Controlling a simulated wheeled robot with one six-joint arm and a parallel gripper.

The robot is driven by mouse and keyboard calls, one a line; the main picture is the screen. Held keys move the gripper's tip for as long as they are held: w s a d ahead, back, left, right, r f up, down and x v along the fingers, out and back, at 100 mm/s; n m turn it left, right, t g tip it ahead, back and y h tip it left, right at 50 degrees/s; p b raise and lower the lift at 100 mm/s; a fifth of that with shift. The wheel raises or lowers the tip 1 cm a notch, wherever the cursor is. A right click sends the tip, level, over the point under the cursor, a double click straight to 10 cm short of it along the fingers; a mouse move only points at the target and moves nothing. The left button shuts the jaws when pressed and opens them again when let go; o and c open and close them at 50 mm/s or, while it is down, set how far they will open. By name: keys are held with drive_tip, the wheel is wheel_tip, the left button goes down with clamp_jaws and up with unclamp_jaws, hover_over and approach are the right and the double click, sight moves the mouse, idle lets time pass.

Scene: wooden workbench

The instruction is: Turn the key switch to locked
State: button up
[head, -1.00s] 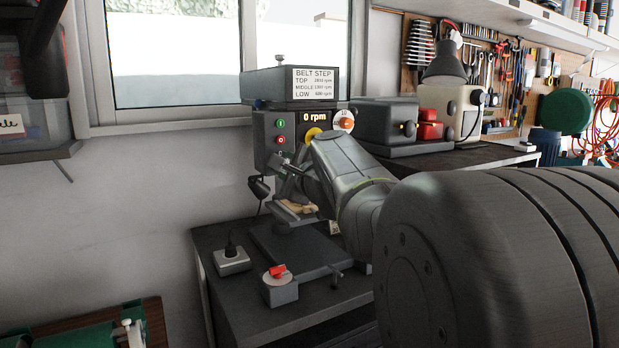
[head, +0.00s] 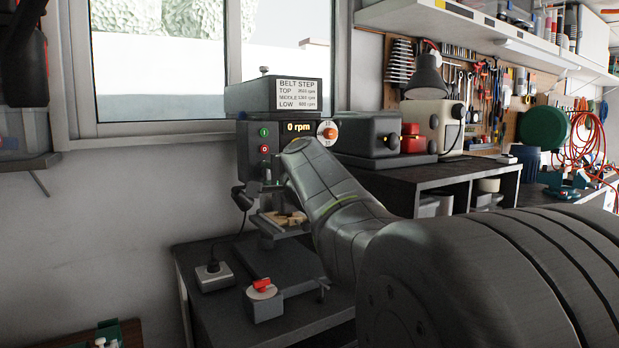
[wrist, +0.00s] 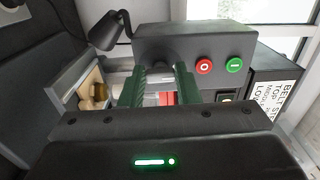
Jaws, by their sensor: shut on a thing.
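The key switch (wrist: 160,66) looks like a dark round knob on the dark control panel of the drill press, in line with the red O button (wrist: 204,66) and green I button (wrist: 235,64). My gripper (wrist: 160,75) has its two green fingers on either side of it and is shut on it. The fingers hide much of the knob, so its angle and markings cannot be read. The display (head: 298,127) reads 0 rpm.
A vise-like holder with a wooden piece (head: 292,219) sits below the drill head. A box with a red knob (head: 263,289) and a socket box (head: 213,277) stand on the dark bench. A grey machine (head: 368,134) stands to the right.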

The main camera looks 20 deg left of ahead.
drive_tip(key=o, duration=1)
drive_tip(key=b+v, duration=0.1)
drive_tip(key=v, duration=1.2)
drive_tip(key=shift+s+d+b, duration=0.25)
drive_tip(key=shift+s+b, duration=0.05)
drive_tip(key=shift+b, duration=0.05)
drive_tip(key=p+x, duration=0.1)
drive_tip(key=x, duration=1.2)
drive_tip(key=shift+w+a+p, duration=0.3)
drive_tip(key=shift+p, duration=0.05)
